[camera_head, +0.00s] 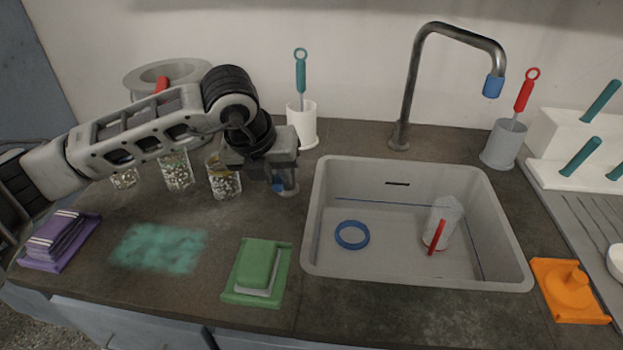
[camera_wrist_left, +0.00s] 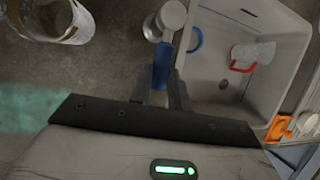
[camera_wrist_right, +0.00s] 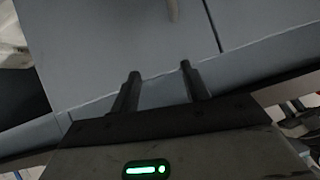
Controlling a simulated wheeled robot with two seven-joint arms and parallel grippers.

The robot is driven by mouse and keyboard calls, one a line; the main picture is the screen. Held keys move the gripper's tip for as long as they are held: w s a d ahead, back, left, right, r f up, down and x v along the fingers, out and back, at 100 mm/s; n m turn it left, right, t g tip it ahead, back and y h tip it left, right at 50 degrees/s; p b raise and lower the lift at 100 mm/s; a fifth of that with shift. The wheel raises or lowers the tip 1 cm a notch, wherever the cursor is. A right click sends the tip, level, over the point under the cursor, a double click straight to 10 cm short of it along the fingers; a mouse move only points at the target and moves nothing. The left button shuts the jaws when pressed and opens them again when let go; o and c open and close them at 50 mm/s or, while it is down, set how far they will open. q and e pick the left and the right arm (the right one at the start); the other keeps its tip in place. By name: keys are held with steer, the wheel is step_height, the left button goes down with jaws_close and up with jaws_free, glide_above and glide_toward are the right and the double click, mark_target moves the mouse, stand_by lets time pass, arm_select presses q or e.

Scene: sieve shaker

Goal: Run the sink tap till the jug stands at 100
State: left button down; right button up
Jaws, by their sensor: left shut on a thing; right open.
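The clear jug (camera_head: 447,215) with a red handle stands in the sink (camera_head: 316,215), right of its middle. It also shows in the left wrist view (camera_wrist_left: 262,52). Its scale and any water level are too small to read. The tap spout (camera_head: 411,85) with a blue tip rises behind the sink; I see no stream from it. My left gripper (camera_head: 281,180) is left of the sink, shut on a blue handle (camera_wrist_left: 162,62) beside a small metal post (camera_wrist_left: 172,15). My right gripper (camera_wrist_right: 160,78) is open and empty, in front of grey cabinet fronts.
A blue ring (camera_head: 352,235) lies in the sink. Glass jars (camera_head: 226,186) stand behind my left arm's side of the counter. Brush holders (camera_head: 302,125) stand behind.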

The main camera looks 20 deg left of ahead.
stand_by(0.5)
arm_select(q)
steer(key=shift+w+d+f+n+b, duration=0.1)
steer(key=shift+d+n+b, duration=0.15)
steer(key=shift+n+b, duration=0.05)
steer(key=n, duration=0.1)
steer(key=d+n+y+b, duration=0.1)
steer(key=shift+w+d+n, duration=0.15)
steer(key=shift+w+n, duration=0.15)
steer(key=shift+r, duration=0.25)
stand_by(4.5)
